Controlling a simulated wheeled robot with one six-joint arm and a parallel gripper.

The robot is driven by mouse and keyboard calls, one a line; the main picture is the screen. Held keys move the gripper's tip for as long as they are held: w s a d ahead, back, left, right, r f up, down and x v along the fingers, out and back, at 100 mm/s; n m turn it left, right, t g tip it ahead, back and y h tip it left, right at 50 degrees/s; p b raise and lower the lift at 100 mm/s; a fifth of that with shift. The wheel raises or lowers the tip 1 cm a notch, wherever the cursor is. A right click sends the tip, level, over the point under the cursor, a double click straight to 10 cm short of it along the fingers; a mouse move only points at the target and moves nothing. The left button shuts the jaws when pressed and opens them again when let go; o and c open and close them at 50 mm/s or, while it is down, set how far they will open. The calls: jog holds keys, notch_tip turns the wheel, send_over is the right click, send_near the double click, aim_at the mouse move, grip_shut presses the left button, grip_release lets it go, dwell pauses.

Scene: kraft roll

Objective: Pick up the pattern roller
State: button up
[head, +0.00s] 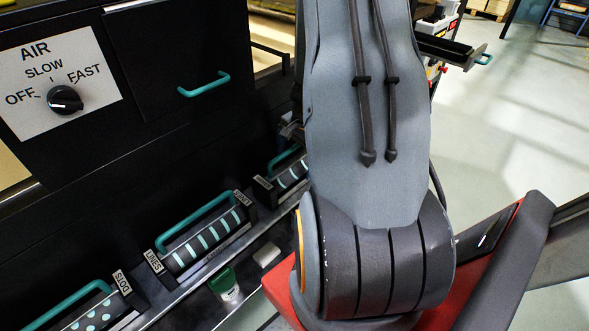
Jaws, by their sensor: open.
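Three dark pattern rollers with teal handles sit in a row of holders along the black machine. The roller with pale dots (92,318) is at the bottom left, beside a DOTS label, and is cut off by the frame edge. The roller with pale stripes (207,241) is in the middle, beside a LINES label. A third striped roller (291,175) is farther back, partly hidden by my arm; its label is too small to read. My gripper does not show; my own arm fills the middle of the view.
The black machine has an AIR dial (65,99) and a drawer with a teal handle (204,84). A metal ledge runs below the rollers, with a green-topped container (225,285) and a pale block (267,255) near it. Open floor (530,120) lies at right.

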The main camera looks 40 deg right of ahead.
jog(key=shift+c, duration=0.2)
jog(key=c, duration=2.1)
